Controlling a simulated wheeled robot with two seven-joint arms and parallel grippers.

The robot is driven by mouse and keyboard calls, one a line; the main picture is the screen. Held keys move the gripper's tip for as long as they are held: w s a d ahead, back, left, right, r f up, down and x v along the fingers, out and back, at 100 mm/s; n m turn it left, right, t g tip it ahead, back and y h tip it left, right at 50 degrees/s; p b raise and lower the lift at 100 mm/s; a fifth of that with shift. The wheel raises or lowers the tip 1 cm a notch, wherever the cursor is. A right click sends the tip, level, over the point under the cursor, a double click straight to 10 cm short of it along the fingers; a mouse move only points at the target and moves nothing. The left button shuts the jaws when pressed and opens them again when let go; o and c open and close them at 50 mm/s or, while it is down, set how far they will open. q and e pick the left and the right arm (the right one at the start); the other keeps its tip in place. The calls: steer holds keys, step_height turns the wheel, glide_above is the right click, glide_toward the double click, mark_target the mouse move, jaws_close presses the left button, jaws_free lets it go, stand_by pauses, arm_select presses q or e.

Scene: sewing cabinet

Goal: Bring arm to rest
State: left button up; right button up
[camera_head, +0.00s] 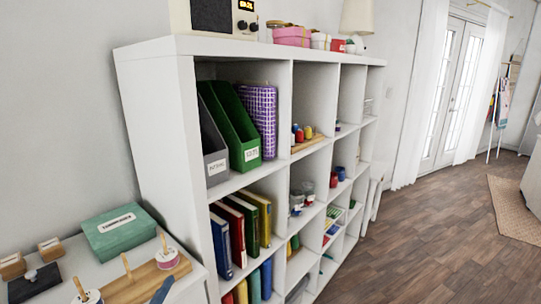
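Neither of my grippers shows in the head view, and I see no part of my arms that I can be sure of. A white cube shelf (168,135) fills the middle of the view. It holds a grey file holder (213,150), a green file holder (240,140) labelled on its front, and a purple patterned holder (261,118). Several upright books (240,225) stand in the compartment below. No gripper touches any of these.
A white table (75,262) at lower left carries a green box (123,231), a wooden spool board (145,283) and small wooden blocks. A radio (212,17) and a pink box (292,37) stand on the shelf top. The wood floor (435,225) at right is open.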

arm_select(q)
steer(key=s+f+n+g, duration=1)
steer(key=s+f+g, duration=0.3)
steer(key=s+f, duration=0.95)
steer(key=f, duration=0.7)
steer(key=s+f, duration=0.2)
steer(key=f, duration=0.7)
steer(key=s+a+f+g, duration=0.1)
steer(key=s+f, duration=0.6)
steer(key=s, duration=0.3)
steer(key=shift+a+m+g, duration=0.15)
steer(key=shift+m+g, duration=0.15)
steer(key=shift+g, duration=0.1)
